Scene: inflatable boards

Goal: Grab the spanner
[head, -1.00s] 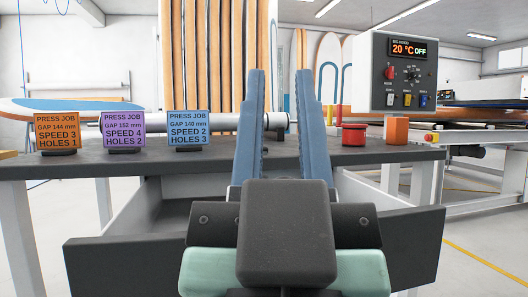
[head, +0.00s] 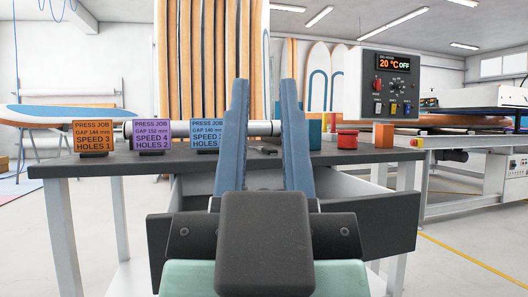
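My gripper (head: 265,84) is open, with its two long blue fingers pointing up and apart in the head view. Nothing is held between them. A small grey metallic item (head: 265,149) lies on the dark workbench (head: 350,157), showing in the gap between the fingers. It may be the spanner, but it is partly hidden by the fingers and too small to tell. No other spanner shape is clear.
Orange (head: 93,136), purple (head: 150,134) and blue (head: 206,133) job cards stand at the left of the bench. A teal block (head: 314,134), a red tin (head: 347,139) and an orange block (head: 383,135) stand right, below a control box (head: 390,84). An open drawer sits below the bench.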

